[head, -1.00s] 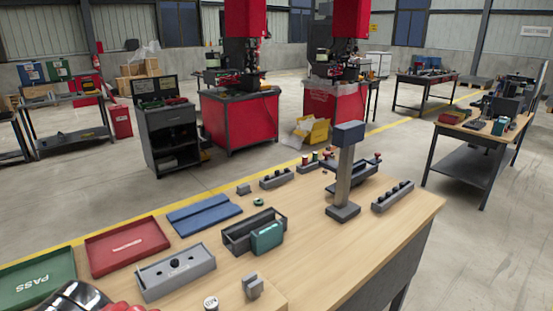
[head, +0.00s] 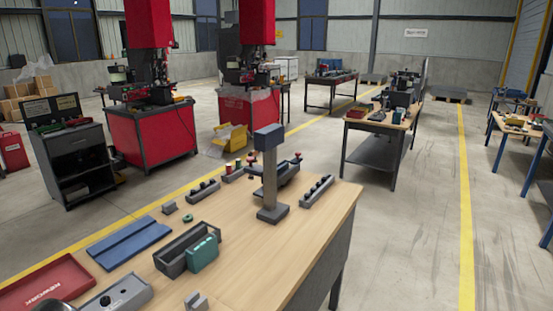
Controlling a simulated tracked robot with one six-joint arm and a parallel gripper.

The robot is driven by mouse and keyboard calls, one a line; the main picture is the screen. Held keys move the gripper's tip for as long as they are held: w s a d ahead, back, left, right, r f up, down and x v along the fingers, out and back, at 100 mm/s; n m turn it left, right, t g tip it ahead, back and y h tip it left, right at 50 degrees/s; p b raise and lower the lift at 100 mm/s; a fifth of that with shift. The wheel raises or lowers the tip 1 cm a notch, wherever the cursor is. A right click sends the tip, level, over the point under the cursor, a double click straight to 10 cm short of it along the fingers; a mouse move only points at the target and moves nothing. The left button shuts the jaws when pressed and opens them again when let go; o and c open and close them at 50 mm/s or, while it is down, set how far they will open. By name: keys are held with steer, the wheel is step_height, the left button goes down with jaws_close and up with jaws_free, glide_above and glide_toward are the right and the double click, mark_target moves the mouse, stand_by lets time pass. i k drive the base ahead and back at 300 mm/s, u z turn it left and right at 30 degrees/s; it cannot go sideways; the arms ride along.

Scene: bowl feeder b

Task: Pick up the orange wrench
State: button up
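I cannot make out an orange wrench in the head view. Small items lie on the blue-legged table (head: 508,128) at the far right, too small to identify. My gripper is not in view.
The near wooden workbench (head: 270,262) holds a red REWORK tray (head: 48,284), a blue folded mat (head: 128,240), a dark bin (head: 172,262) with a teal box (head: 203,255), and a grey post stand (head: 269,180). Another bench (head: 376,122) stands beyond. The floor right of the near bench is clear.

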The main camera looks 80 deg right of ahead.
mark_target(252, 153)
steer(key=z, duration=0.95)
steer(key=k, duration=1.05)
steer(key=z, duration=1.25)
steer(key=i, duration=0.9)
steer(key=u, duration=0.05)
